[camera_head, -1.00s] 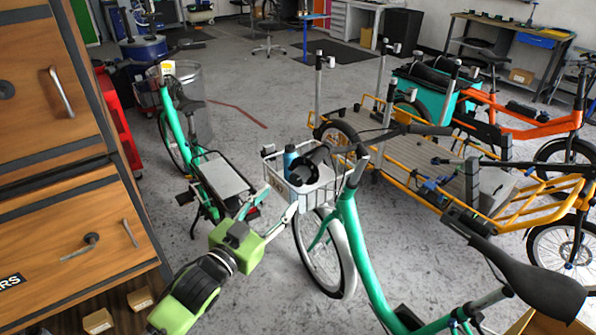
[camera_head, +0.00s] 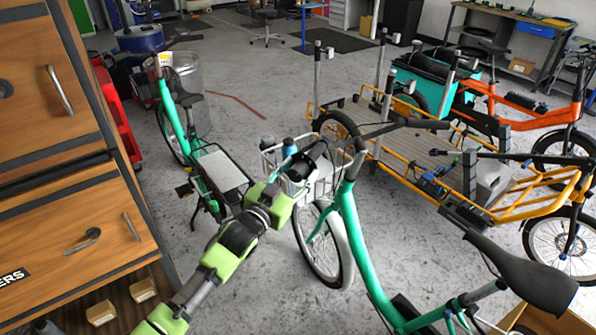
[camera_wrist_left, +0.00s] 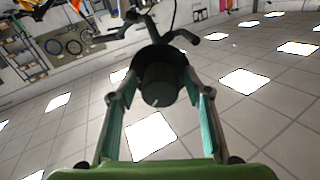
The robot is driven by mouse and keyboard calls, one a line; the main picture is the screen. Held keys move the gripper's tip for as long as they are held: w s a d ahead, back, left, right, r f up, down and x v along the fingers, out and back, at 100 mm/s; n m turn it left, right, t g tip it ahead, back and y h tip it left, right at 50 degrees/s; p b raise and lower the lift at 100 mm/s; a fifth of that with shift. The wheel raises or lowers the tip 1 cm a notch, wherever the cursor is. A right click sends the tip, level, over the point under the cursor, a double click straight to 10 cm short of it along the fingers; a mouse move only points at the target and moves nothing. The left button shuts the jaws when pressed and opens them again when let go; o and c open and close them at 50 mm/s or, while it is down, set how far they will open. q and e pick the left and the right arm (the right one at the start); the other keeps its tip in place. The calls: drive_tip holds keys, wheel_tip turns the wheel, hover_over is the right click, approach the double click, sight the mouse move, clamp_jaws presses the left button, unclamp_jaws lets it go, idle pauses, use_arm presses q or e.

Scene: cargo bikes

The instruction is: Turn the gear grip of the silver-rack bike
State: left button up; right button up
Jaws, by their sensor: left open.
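The silver-rack bike (camera_head: 350,228) has a teal frame and a wire front rack (camera_head: 325,188) in the foreground. Its gear grip (camera_head: 314,157) appears as a short dark cylinder above the rack, partly covered by my gripper. In the left wrist view the gear grip (camera_wrist_left: 161,82) is seen nearly end-on, black and ribbed. My left gripper (camera_head: 298,167) reaches it from the lower left. In the left wrist view my left gripper (camera_wrist_left: 160,95) is open, with teal-padded fingers on both sides of the grip and gaps visible. My right gripper is not in view.
A second teal bike (camera_head: 172,125) with a flat rear carrier stands behind at left. A wooden drawer cabinet (camera_head: 75,195) fills the left edge. A yellow cargo bike (camera_head: 400,155) and an orange one (camera_head: 545,133) stand at right. Grey floor (camera_head: 245,85) is clear behind.

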use_arm(q)
drive_tip(key=c, duration=1.1)
drive_tip(key=shift+n, duration=0.7)
drive_tip(key=n, duration=0.3)
drive_tip(key=shift+p, duration=0.35)
drive_tip(key=shift+n+y, duration=0.3)
drive_tip(key=shift+n, duration=2.2)
